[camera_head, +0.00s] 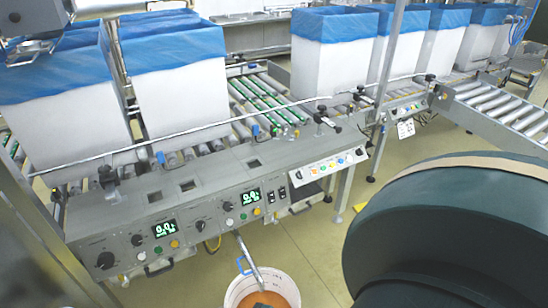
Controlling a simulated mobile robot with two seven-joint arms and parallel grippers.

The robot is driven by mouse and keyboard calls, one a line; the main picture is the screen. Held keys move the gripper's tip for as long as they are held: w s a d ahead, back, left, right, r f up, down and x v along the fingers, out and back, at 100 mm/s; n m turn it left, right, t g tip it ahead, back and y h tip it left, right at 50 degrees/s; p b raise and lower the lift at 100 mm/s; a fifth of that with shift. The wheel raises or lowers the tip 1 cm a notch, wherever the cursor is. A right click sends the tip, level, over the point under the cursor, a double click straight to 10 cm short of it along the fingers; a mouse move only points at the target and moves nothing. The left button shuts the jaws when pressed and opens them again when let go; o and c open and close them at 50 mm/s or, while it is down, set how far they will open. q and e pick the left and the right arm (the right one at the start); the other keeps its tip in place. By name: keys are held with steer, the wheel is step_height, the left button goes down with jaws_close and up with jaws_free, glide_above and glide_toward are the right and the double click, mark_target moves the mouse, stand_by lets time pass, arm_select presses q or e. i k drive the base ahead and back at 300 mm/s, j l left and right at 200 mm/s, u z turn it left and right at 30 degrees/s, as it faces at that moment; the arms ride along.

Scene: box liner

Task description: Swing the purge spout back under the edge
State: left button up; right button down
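The purge spout (247,256) is a thin metal tube. It sticks out from below the front edge of the grey control panel (215,185) and slants down toward the floor. Its lower end is over a white bucket (233,292) that holds something orange-brown. A blue handle (242,265) shows beside the tube, above the bucket rim. The bucket is cut off by the bottom of the view. The spout's upper end is hidden under the panel edge.
White boxes with blue liners (335,50) stand along the roller conveyor (265,100). The panel front carries knobs, buttons and green displays (251,196). A large dark rounded shape close to the camera hides the lower right. Open floor (310,250) lies right of the bucket.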

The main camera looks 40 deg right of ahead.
mark_target(242, 258)
steer(key=z, duration=1.1)
